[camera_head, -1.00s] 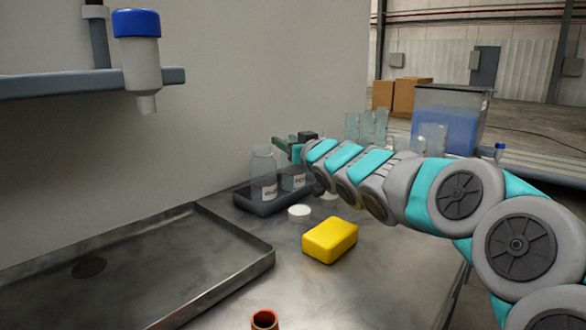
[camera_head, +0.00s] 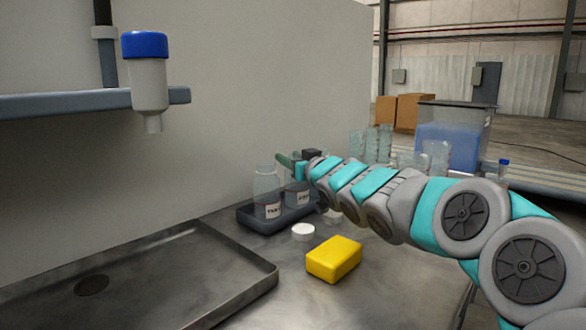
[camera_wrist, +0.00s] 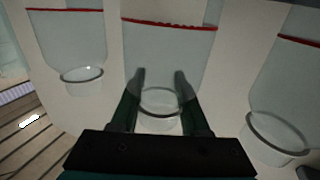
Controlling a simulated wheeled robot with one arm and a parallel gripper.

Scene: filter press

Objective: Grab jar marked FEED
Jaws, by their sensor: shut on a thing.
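Two clear jars with white labels stand in a dark tray (camera_head: 250,222) on the metal bench: a left jar (camera_head: 268,188) and a right jar (camera_head: 291,196). The label print is too small for me to read for sure, so I cannot tell which says FEED. My gripper (camera_head: 284,160) is at the top of the right jar, partly hidden by my arm. In the wrist view, my gripper's dark fingers (camera_wrist: 160,76) are shut on the middle clear jar (camera_wrist: 165,50) near its round rim. Similar clear shapes show on both sides there.
A yellow block (camera_head: 334,260) and a white cap (camera_head: 303,232) lie in front of the tray. A wide metal basin (camera_head: 240,285) is at the left. A blue-capped bottle (camera_head: 148,80) hangs from a shelf above. Several clear vessels (camera_head: 371,145) stand behind my arm.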

